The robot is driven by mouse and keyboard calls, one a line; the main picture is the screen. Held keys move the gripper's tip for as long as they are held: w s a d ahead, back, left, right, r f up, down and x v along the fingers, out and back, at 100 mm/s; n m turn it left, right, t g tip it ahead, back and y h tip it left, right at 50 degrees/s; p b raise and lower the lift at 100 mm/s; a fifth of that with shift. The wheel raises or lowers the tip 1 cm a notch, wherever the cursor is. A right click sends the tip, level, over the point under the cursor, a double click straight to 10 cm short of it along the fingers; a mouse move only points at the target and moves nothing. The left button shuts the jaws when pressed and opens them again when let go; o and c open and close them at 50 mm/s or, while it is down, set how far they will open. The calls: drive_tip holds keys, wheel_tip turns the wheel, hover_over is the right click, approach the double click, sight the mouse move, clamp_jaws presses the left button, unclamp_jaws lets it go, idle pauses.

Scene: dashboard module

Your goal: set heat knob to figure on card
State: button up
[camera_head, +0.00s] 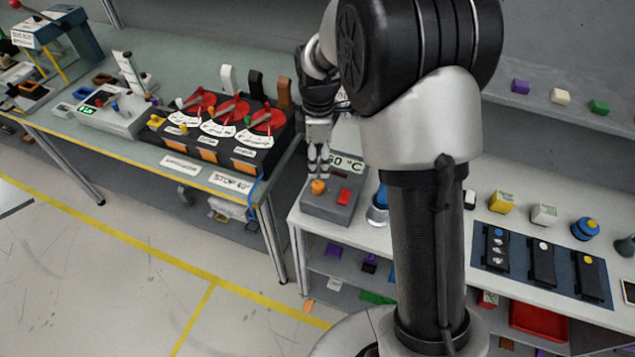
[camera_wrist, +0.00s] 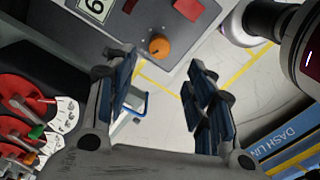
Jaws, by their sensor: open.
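The heat knob (camera_head: 318,187) is a round orange knob on the top of a grey box (camera_head: 328,210), beside a red block (camera_head: 344,197). The knob also shows in the wrist view (camera_wrist: 159,46), with a dark mark on it. A pale plate (camera_head: 348,163) at the back of the box reads "0 °C" with its first digit partly covered; the wrist view shows a "6" on it (camera_wrist: 95,8). I cannot tell whether it is a card or a display. My gripper (camera_head: 318,165) points down close above the knob.
A black panel with red dials and levers (camera_head: 225,125) stands on the left bench. A blue and white object (camera_head: 378,208) stands close right of the box. A blue mat (camera_head: 507,262) with dark modules lies farther right. Below the box are shelves with small blocks.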

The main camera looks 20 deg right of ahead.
sight(318, 184)
wheel_tip(318, 184, down, 10)
drive_tip(key=shift+r+b, duration=0.15)
drive_tip(key=shift+b, duration=0.85)
drive_tip(key=c, duration=1.1)
